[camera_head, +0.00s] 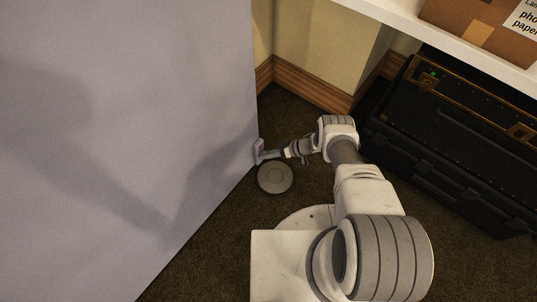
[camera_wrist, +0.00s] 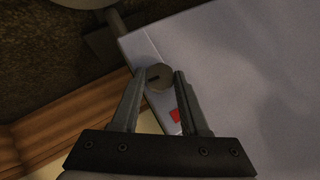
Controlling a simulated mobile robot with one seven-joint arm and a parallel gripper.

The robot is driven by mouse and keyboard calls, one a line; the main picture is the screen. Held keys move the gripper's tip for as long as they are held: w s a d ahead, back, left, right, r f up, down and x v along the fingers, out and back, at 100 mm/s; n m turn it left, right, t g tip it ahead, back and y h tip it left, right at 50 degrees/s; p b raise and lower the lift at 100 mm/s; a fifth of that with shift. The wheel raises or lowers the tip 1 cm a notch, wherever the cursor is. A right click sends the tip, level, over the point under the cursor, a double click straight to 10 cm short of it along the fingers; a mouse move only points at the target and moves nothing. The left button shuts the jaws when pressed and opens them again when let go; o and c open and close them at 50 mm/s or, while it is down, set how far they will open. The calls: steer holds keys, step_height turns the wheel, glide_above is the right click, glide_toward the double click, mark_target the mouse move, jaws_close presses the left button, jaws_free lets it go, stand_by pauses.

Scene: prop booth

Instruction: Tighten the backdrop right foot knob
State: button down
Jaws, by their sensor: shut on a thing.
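The backdrop (camera_head: 120,120) is a large pale grey-lilac panel filling the left of the head view; it also shows in the wrist view (camera_wrist: 240,60). The right foot knob (camera_wrist: 159,76) is a small round brown-grey disc with a dark slot, at the panel's edge in the wrist view. My gripper (camera_wrist: 158,80) is shut on the knob, one finger on either side. In the head view my gripper (camera_head: 268,153) reaches the panel's lower right edge, and the knob cannot be made out there. A small red mark (camera_wrist: 175,115) shows on the panel beside the knob.
A round grey disc (camera_head: 276,177) lies on the dark carpet just below my gripper. A black case (camera_head: 450,140) stands at the right under a white shelf (camera_head: 440,40) that carries a cardboard box (camera_head: 490,25). A wall corner with wooden baseboard (camera_head: 310,88) is behind my arm.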

steer(key=shift+c, duration=2.1)
jaws_free()
steer(key=shift+a, duration=0.1)
steer(key=p+v, duration=0.4)
steer(key=v, duration=1.3)
steer(key=shift+d, duration=0.25)
steer(key=shift+w+r, duration=0.1)
